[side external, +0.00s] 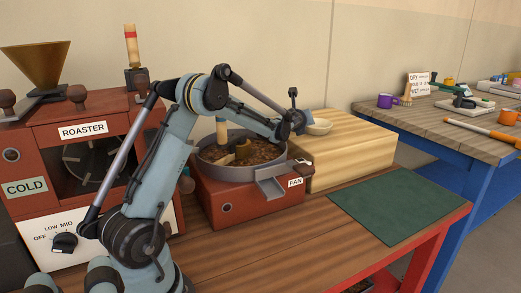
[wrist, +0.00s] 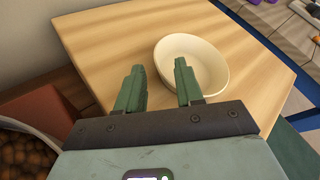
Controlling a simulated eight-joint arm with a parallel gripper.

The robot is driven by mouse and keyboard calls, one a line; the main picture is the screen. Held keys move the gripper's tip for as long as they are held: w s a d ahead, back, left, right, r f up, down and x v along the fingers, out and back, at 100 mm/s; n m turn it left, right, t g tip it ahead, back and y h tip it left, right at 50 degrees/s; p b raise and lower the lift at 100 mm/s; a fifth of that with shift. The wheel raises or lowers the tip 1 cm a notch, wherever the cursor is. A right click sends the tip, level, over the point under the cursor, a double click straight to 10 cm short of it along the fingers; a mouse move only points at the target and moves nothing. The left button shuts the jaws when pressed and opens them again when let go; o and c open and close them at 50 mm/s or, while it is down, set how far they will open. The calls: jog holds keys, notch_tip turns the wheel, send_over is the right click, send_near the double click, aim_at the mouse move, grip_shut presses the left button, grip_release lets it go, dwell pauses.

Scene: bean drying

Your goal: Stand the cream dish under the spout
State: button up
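The cream dish (side external: 319,127) stands upright on the pale wooden block, partly hidden by my wrist in the side view. In the wrist view the dish (wrist: 207,62) looks empty. My gripper (wrist: 159,82) is open, its two green fingers apart. The right finger overlaps the dish's left part and the left finger is outside it, so they lie either side of the rim in the picture. I cannot tell the height or whether they touch. The metal spout (side external: 270,187) slopes from the front of the round bean pan (side external: 215,172).
The pale wooden block (side external: 350,165) stands right of the red fan box (side external: 245,208). A green mat (side external: 395,205) lies bare on the bench at the right. The red roaster (side external: 95,110) is at the left. A blue bench (side external: 450,135) with tools is behind right.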

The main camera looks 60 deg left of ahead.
jog(key=shift+x, duration=2.15)
jog(key=shift+r, duration=0.1)
grip_shut()
